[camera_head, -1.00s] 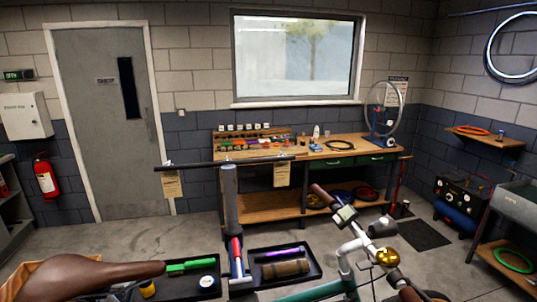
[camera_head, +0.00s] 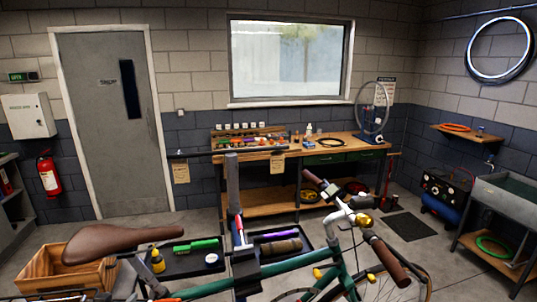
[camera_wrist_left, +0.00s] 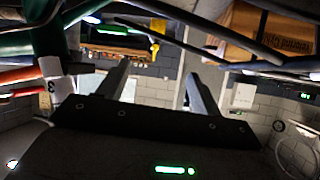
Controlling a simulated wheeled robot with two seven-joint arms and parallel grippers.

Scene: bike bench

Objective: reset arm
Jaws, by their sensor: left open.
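My left gripper (camera_wrist_left: 156,88) shows in the left wrist view with its two dark fingers apart and nothing between them. Bike tubes and cables cross close beyond the fingertips, and I cannot tell whether any touch. In the head view, the left gripper is hard to pick out among the dark parts below the saddle. My right gripper is in neither view. A bicycle with a green frame (camera_head: 288,264) and a brown saddle (camera_head: 110,242) stands across the foreground, beside the upright grey stand post (camera_head: 233,190).
A wooden crate (camera_head: 45,265) sits low at the left, also in the wrist view (camera_wrist_left: 262,30). Dark tool trays (camera_head: 180,266) lie behind the frame. A workbench (camera_head: 300,158) stands at the back wall. Open floor (camera_head: 150,226) lies before the door.

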